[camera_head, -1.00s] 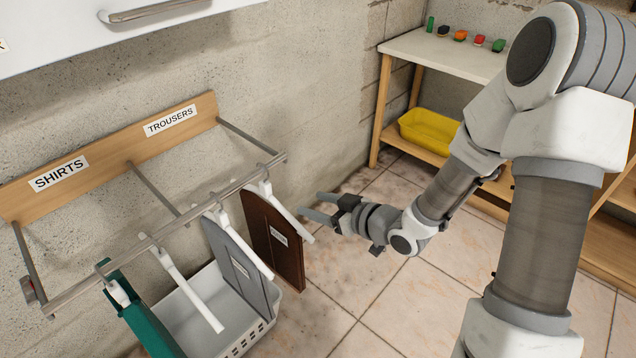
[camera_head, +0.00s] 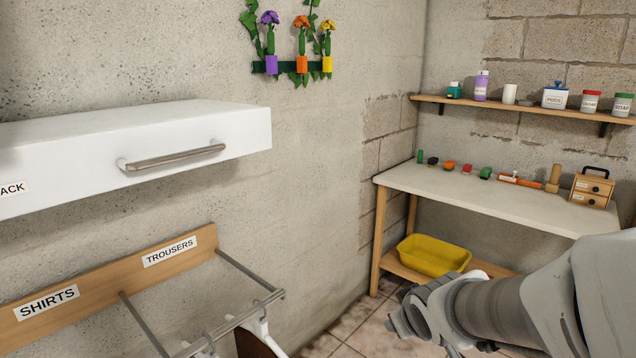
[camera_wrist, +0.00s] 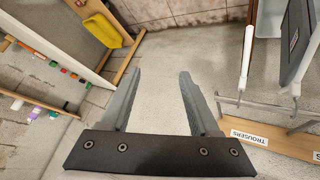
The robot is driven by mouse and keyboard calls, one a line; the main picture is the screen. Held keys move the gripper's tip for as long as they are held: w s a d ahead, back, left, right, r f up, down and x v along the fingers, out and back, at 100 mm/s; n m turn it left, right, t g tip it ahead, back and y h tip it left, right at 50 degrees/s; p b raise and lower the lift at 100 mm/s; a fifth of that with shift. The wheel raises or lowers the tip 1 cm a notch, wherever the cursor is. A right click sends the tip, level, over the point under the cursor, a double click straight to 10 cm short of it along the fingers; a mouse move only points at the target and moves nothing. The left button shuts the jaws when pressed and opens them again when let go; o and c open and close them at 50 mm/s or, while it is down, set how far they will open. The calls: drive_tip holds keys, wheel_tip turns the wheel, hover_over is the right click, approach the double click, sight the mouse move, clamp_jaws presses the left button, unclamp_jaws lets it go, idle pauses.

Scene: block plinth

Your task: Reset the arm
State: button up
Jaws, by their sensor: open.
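My gripper (camera_wrist: 156,100) is open in the wrist view, its two grey fingers apart with nothing between them. In the head view my arm comes in from the lower right, and the fingers cannot be made out there. In the wrist view the hanging grey piece (camera_wrist: 297,38) is at the upper right, apart from my gripper.
A white cabinet (camera_head: 60,150) with a bar handle juts from the wall above the rail. A white-topped workbench (camera_head: 470,197) with small items stands at the right, a yellow tub (camera_head: 433,256) beneath it. A shelf (camera_head: 540,108) holds jars. Flower holders (camera_head: 301,64) hang on the wall.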

drive_tip(key=s+a+r+m+g, duration=0.1)
drive_tip(key=s+r+m, duration=0.15)
drive_tip(key=s, duration=0.65)
drive_tip(key=s+r+m+g, duration=0.2)
drive_tip(key=s+r, duration=0.2)
drive_tip(key=s, duration=0.5)
wheel_tip(320, 180, up, 18)
drive_tip(key=p, duration=1.7)
drive_tip(key=shift+w+a+f+y+p, duration=0.15)
drive_tip(key=shift+f+y+p, duration=0.15)
drive_tip(key=shift+y, duration=0.1)
drive_tip(key=shift+c, duration=0.2)
drive_tip(key=shift+c, duration=0.8)
drive_tip(key=shift+a, duration=0.15)
